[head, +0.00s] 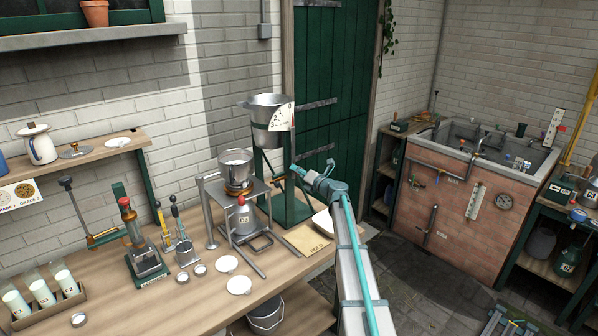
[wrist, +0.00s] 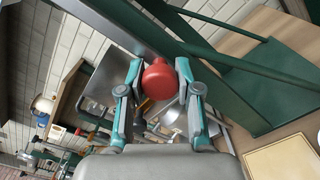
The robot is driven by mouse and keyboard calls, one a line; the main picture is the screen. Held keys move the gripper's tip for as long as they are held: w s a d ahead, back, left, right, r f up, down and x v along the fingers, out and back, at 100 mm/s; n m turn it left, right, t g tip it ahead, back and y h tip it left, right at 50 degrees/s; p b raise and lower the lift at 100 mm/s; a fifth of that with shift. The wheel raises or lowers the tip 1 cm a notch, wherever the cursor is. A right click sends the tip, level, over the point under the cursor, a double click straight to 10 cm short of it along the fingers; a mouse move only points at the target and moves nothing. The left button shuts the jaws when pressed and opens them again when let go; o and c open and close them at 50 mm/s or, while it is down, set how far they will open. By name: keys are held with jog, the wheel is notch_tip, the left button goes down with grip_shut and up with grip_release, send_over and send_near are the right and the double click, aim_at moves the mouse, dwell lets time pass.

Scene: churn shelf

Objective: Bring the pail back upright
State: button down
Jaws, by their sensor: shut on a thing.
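The pail (head: 266,128) is a grey metal vessel hung in a green frame stand (head: 285,203) at the back of the bench. A white quarter-circle scale (head: 282,117) covers part of its right side. Its mouth faces mostly up; I cannot tell its exact tilt. My gripper (head: 306,172) is in front of the stand, below and right of the pail. In the wrist view my gripper (wrist: 160,84) is shut on a red round knob (wrist: 160,79), with one finger on each side. The knob's link to the pail is hidden.
A pot of pale liquid (head: 237,160) stands on a metal stand left of the green frame. A press with a red knob (head: 124,203), tubes (head: 42,292) and white discs (head: 226,264) occupy the bench further left. A tan card (head: 306,240) lies in front.

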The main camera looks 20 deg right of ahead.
jog(key=shift+s+a+f, duration=0.1)
jog(key=c, duration=0.8)
grip_release()
jog(key=shift+o, duration=0.2)
jog(key=v, duration=1.2)
